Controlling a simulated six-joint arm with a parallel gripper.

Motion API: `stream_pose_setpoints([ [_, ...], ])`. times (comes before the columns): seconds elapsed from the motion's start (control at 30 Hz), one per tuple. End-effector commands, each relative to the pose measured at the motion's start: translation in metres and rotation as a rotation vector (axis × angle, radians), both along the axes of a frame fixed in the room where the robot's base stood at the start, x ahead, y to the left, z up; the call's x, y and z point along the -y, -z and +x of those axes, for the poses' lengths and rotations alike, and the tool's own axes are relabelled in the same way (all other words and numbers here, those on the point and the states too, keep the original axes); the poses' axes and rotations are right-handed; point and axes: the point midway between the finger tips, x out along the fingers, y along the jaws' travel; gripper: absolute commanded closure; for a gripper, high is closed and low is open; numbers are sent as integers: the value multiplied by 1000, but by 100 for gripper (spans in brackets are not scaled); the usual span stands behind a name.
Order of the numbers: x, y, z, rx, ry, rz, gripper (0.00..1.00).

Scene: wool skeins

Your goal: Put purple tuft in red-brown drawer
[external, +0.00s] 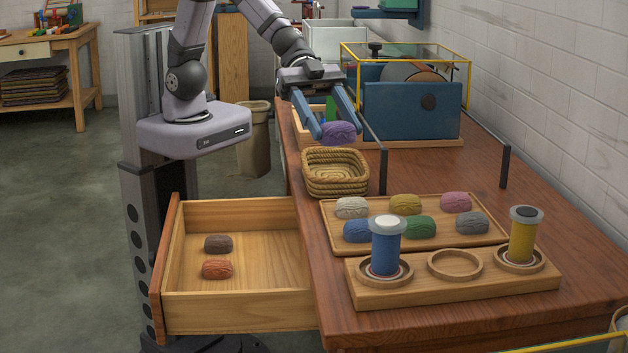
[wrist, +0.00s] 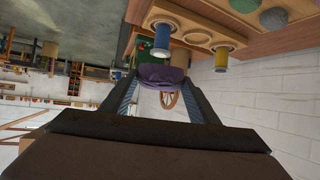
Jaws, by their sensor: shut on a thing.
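My gripper (external: 338,132) is shut on the purple tuft (external: 339,133) and holds it in the air above the far part of the bench, behind the wicker basket. In the wrist view the purple tuft (wrist: 160,77) sits between the two fingertips. The red-brown drawer (external: 240,311) is pulled open at the bench's left side. A brown tuft (external: 218,243) and an orange-red tuft (external: 217,269) lie inside it, toward its front end. The gripper is up and to the right of the drawer.
The wicker basket (external: 336,185) stands near the bench's left edge. A wooden tray (external: 485,239) holds several tufts. A wooden holder (external: 450,291) carries a blue spool (external: 386,247) and a yellow spool (external: 522,238). A blue machine (external: 412,112) stands behind. The drawer's right part is bare.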

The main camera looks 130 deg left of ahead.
Motion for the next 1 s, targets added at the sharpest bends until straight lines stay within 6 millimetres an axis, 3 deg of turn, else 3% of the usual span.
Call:
stream_pose_setpoints([
  [0.03,22,7,-14,-1,71,0,66],
  [0.2,82,22,-68,-2,300,-1,66],
  [0.4,123,41,-126,-3,502,-1,66],
  [0.73,151,67,-191,-3,701,-1,66],
  [1.0,149,113,-188,-10,692,-5,66],
])
